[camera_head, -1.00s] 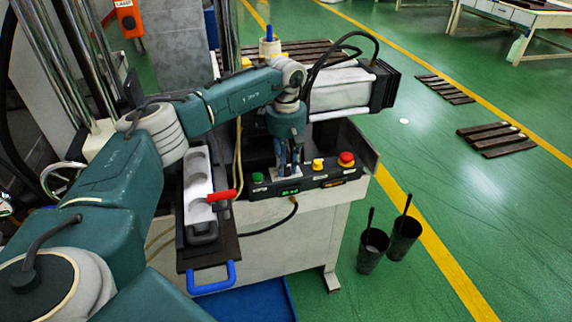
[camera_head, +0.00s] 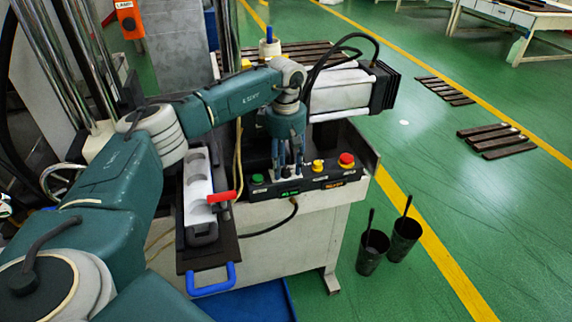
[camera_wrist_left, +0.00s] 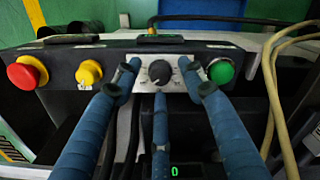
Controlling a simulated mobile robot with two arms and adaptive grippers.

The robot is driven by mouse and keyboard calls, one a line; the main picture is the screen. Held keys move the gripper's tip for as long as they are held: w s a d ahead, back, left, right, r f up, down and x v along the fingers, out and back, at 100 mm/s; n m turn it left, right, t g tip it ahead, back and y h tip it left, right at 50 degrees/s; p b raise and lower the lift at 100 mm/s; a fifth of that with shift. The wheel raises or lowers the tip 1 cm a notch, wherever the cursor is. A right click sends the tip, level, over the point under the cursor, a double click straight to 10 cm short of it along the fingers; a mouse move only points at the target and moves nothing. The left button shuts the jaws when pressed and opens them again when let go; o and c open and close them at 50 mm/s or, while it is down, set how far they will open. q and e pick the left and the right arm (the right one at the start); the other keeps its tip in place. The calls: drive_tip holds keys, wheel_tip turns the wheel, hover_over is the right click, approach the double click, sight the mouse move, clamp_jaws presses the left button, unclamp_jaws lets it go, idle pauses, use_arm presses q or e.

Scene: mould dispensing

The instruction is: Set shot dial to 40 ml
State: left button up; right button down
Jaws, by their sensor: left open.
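The shot dial (camera_wrist_left: 160,71) is a small dark knob on a pale plate with marks around it, in the middle of the control panel in the left wrist view. My left gripper (camera_wrist_left: 160,80) is open, with its blue fingers spread on both sides of the dial and a third finger below it. I see no clear contact with the dial. In the head view the left gripper (camera_head: 289,172) points down at the panel and hides the dial. A small green display (camera_wrist_left: 174,171) shows a digit like 0; its head view text (camera_head: 290,193) is too blurred to read.
The panel also carries a green button (camera_wrist_left: 221,71), a yellow knob (camera_wrist_left: 89,72) and a red mushroom button (camera_wrist_left: 24,73). A red-handled lever (camera_head: 222,196) and a mould tray (camera_head: 198,190) lie left of the panel. Two black cups (camera_head: 373,252) stand on the floor.

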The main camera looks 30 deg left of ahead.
sight(286, 168)
use_arm(q)
drive_tip(key=shift+r, duration=0.1)
wheel_tip(286, 168, up, 12)
idle(0.4)
idle(0.5)
